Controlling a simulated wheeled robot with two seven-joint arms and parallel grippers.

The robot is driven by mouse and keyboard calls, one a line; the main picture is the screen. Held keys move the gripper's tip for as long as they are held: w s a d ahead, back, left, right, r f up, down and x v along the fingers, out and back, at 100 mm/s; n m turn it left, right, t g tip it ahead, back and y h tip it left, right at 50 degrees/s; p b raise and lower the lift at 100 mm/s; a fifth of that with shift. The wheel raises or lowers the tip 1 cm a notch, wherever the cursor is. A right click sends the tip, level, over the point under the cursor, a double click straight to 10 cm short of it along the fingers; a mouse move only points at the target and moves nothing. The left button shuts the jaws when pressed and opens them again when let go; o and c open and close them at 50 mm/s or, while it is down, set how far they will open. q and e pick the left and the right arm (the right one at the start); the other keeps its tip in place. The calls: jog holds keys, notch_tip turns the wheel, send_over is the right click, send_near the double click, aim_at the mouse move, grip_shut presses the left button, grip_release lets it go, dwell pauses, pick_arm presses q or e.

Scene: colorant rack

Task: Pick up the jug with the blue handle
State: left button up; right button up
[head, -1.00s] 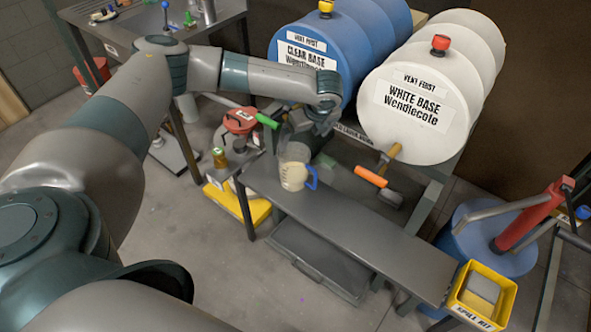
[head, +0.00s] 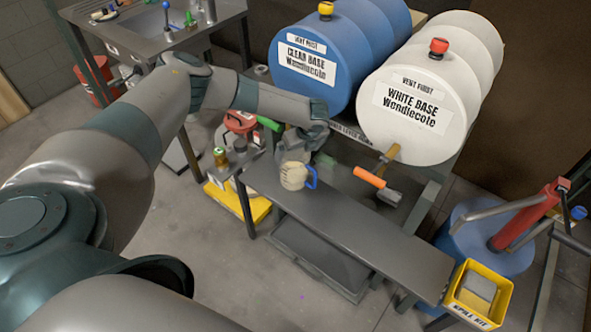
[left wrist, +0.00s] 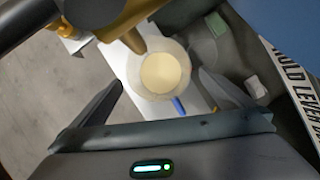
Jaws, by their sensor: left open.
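The jug (head: 293,176) stands on the grey bench below the drums, with pale contents and its blue handle (head: 312,177) on the right side. My left gripper (head: 301,143) is open just behind and above the jug, partly covering its upper part in the head view. In the left wrist view the jug (left wrist: 163,74) shows from above, lying beyond and between the two spread fingertips of my left gripper (left wrist: 160,80). The blue handle (left wrist: 179,106) points toward the gripper's palm there. I cannot tell whether either finger touches the jug. My right gripper is not in view.
The blue drum (head: 318,70) and white drum (head: 405,110) lie above the bench (head: 350,225). An orange-handled tool (head: 370,177) is right of the jug. A yellow spill kit bin (head: 478,293) stands at the front right. The bench's right half is clear.

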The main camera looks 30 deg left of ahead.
pick_arm(q)
jog(key=p+x, duration=0.1)
jog(key=x, duration=0.4)
jog(key=shift+a+f, duration=0.1)
jog(key=shift+a, duration=0.05)
dwell(0.5)
jog(key=c, duration=1.8)
